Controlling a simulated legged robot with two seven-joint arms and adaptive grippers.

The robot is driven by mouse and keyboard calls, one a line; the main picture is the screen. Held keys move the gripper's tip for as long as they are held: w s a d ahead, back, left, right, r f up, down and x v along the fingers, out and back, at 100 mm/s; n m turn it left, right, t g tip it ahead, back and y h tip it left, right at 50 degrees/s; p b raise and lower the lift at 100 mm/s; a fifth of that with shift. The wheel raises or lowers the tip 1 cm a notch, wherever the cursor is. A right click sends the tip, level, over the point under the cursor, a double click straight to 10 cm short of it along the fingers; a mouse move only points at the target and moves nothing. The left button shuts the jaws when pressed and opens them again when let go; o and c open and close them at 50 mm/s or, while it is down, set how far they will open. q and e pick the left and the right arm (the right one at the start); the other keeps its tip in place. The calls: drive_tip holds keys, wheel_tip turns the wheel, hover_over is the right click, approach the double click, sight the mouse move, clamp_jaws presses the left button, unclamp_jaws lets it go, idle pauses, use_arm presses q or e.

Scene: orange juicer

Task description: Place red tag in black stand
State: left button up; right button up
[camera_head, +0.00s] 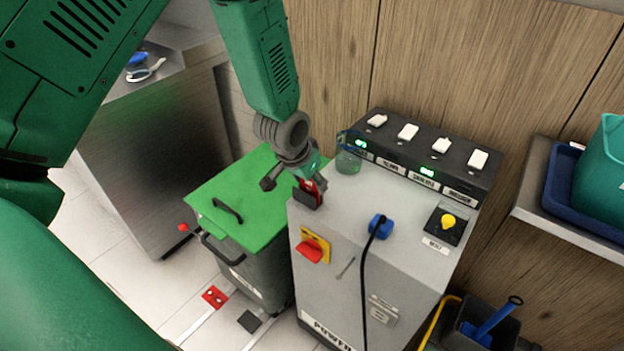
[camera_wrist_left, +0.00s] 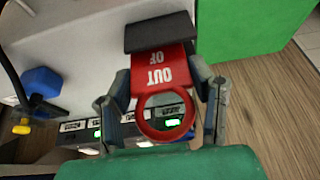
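The red tag (camera_wrist_left: 163,75) has white lettering reading "OUT OF" and a ring at its near end. In the left wrist view its far end meets the black stand (camera_wrist_left: 160,32). In the head view the red tag (camera_head: 309,184) stands at the black stand (camera_head: 306,198) on the grey machine's left edge. How deep the tag sits is hidden. My left gripper (camera_head: 293,180) is over the tag. Its fingers, also in the left wrist view (camera_wrist_left: 160,82), are spread on either side of the tag, near its edges. My right gripper is out of view.
The grey machine (camera_head: 350,215) carries a red rotary switch (camera_head: 312,250), a blue plug (camera_head: 380,226), a yellow knob (camera_head: 448,221) and a black switch panel (camera_head: 420,155). A clear cup (camera_head: 348,155) stands close right of the gripper. A green-lidded bin (camera_head: 240,195) is to the left.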

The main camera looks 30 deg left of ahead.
use_arm(q)
drive_tip(key=shift+o, duration=1.2)
drive_tip(key=shift+a, duration=0.25)
drive_tip(key=shift+a+f, duration=0.15)
drive_tip(key=shift+a, duration=0.25)
drive_tip(key=shift+d+r, duration=0.1)
drive_tip(key=shift+r, duration=0.15)
drive_tip(key=v, duration=1.1)
drive_tip(key=s+d+f+g, duration=0.2)
drive_tip(key=s+f, duration=0.9)
drive_tip(key=s, duration=0.2)
drive_tip(key=s+d+f+g+p, duration=0.1)
drive_tip(key=s+f+g, duration=0.1)
drive_tip(key=s+f, duration=0.9)
drive_tip(key=shift+s+d+f, duration=0.35)
drive_tip(key=shift+s+d, duration=0.05)
drive_tip(key=shift+s, duration=0.5)
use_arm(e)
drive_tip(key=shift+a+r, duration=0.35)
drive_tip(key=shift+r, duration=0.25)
